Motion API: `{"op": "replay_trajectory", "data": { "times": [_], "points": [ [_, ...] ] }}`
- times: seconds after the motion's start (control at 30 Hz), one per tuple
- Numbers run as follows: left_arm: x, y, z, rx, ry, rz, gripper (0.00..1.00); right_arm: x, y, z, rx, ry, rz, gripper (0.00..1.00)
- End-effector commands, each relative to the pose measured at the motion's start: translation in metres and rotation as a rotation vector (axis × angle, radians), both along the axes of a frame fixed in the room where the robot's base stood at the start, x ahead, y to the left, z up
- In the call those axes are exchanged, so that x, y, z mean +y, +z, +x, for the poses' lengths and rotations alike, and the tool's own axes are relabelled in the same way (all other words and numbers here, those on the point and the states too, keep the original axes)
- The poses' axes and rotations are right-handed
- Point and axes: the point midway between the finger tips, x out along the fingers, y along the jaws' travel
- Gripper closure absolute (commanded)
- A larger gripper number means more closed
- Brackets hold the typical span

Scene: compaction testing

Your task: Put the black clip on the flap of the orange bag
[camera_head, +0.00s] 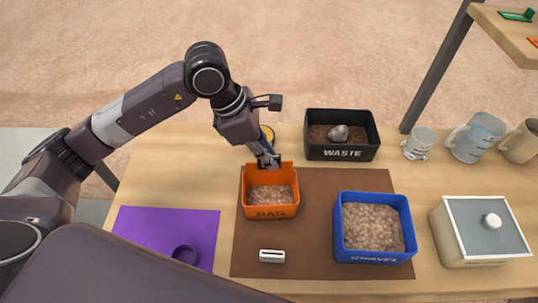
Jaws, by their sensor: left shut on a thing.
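The orange bag (270,212), marked "BAG" on its front, stands open on a brown mat and holds brown granules. Its flap (285,170) stands up at the back edge. My left gripper (268,161) points down at this flap, over the back left of the bag. It is shut on a small dark thing that looks like the black clip; the fingers hide most of it. I cannot tell whether the clip touches the flap. My right gripper is not in view.
A black waste bin (342,153) with a grey stone stands behind right. A blue bin (375,254) of granules is right of the bag. A purple mat (140,229) holds a dark ring (185,253). Mugs and a lidded box stand right.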

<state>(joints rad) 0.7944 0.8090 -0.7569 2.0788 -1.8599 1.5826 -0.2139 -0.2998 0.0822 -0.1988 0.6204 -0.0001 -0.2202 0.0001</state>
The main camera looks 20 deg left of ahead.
Motion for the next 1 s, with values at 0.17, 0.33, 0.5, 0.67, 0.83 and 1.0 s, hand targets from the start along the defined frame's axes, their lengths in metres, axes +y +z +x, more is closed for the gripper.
{"op": "replay_trajectory", "data": {
  "times": [0.17, 0.33, 0.5, 0.67, 0.83, 1.0],
  "points": [
    [0.000, 0.000, 0.000, 0.000, 0.000, 0.000, 0.74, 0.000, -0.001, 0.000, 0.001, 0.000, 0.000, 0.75],
    [0.000, 0.000, 0.000, 0.000, 0.000, 0.000, 0.68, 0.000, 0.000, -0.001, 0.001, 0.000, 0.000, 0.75],
    [0.000, 0.000, 0.000, 0.000, 0.000, 0.000, 0.68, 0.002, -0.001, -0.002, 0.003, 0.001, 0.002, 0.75],
    [0.006, 0.013, -0.001, -0.003, 0.001, 0.000, 0.68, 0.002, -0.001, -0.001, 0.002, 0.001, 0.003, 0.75],
    [0.018, 0.046, -0.005, -0.006, 0.001, 0.001, 0.68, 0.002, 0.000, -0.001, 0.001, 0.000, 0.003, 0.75],
    [0.031, 0.079, -0.010, -0.006, 0.002, 0.001, 0.68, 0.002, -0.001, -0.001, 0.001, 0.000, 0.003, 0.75]
  ]
}}
